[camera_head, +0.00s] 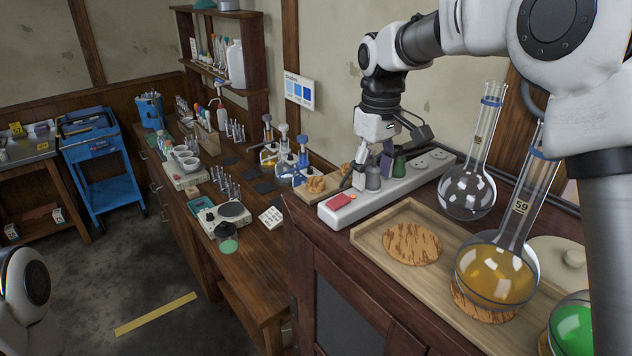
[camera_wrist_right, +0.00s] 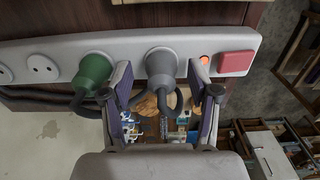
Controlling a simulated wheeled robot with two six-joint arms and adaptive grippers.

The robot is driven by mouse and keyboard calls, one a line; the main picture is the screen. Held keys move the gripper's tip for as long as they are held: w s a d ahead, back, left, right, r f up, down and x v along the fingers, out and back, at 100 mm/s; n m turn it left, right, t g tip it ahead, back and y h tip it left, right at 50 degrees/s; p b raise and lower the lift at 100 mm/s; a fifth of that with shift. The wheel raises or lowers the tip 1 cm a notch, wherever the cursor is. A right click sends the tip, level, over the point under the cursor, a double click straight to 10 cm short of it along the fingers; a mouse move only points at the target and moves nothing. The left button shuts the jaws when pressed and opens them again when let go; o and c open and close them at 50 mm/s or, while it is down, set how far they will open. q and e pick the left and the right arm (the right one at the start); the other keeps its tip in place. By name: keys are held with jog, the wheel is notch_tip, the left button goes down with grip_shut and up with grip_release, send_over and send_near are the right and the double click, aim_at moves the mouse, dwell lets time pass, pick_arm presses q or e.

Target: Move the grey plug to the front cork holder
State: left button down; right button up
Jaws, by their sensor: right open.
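The grey plug (camera_head: 373,178) stands upright in the white power strip (camera_head: 400,190). In the right wrist view the grey plug (camera_wrist_right: 160,66) lies between the two fingers of my right gripper (camera_wrist_right: 161,88), with a gap on each side. In the head view my right gripper (camera_head: 367,170) is low over the strip, open around the plug. A bare cork ring (camera_head: 411,244) lies on the wooden tray (camera_head: 372,238). Another cork ring (camera_head: 485,306) sits under the flask of amber liquid. My left gripper is out of view.
A green plug (camera_head: 399,160) stands next to the grey one; it also shows in the wrist view (camera_wrist_right: 93,72). A red switch (camera_head: 341,201) is at the strip's near end. A clear flask (camera_head: 467,190) and the amber flask (camera_head: 497,268) stand right of the strip.

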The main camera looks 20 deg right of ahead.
aim_at(374, 166)
jog(key=shift+s, duration=0.2)
jog(key=shift+w, duration=0.2)
jog(key=shift+s+a, duration=0.1)
jog(key=shift+s, duration=0.05)
grip_shut()
jog(key=shift+r, duration=0.1)
dwell(0.4)
jog(key=shift+w+r, duration=0.2)
jog(key=shift+s+r, duration=0.2)
jog(key=shift+r, duration=0.55)
jog(key=shift+w+r, duration=0.15)
jog(key=shift+r, duration=1.8)
